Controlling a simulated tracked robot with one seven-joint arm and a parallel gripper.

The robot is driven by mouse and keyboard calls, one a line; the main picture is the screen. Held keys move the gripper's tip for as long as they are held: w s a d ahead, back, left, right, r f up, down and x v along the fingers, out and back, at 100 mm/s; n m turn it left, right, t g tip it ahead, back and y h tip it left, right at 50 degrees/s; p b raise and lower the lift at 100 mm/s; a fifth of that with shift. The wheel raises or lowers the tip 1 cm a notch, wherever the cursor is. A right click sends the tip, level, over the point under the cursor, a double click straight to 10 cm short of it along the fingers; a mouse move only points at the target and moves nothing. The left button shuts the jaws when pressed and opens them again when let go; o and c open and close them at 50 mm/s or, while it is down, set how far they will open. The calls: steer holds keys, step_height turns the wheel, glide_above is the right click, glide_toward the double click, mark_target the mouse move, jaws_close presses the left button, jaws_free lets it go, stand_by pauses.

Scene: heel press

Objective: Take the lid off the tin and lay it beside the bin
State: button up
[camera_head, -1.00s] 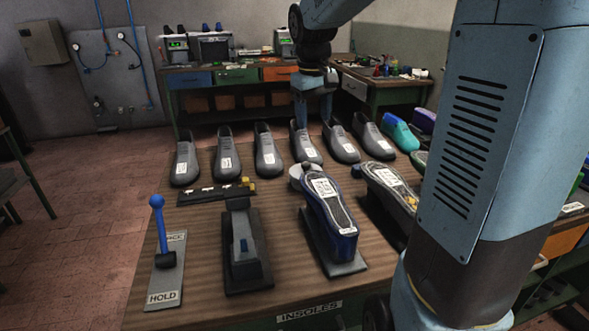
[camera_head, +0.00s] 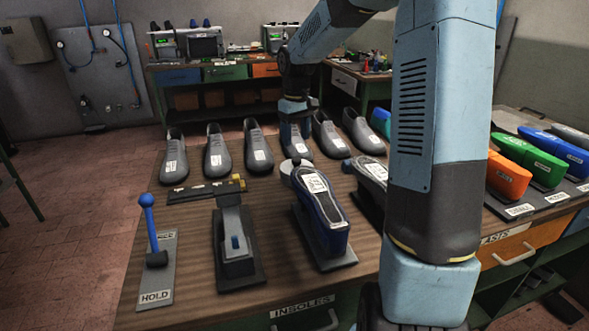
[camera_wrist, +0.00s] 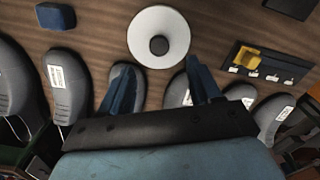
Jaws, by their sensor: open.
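The tin's round pale lid (camera_wrist: 142,29) with a dark knob (camera_wrist: 159,45) shows from above in the wrist view. In the head view the tin (camera_head: 287,168) stands behind the dark blue shoe sole, partly hidden by it. My gripper (camera_wrist: 158,63) is open and empty, its two blue fingers apart. The fingertips lie just below the lid in the wrist view, on the shoe-row side, not around the knob. A small dark blue block-like thing (camera_wrist: 55,16) lies left of the lid; I cannot tell if it is the bin.
Grey shoes (camera_head: 217,155) stand in a row along the table's back, under my gripper. A dark strip (camera_head: 200,192) with a yellow piece lies to the left. The blue sole on its stand (camera_head: 322,210) is in front of the tin. Bare wood shows around the lid.

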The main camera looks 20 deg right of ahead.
mark_target(297, 159)
steer(key=shift+d+f, duration=0.1)
steer(key=shift+f, duration=3.65)
steer(key=c, duration=0.9)
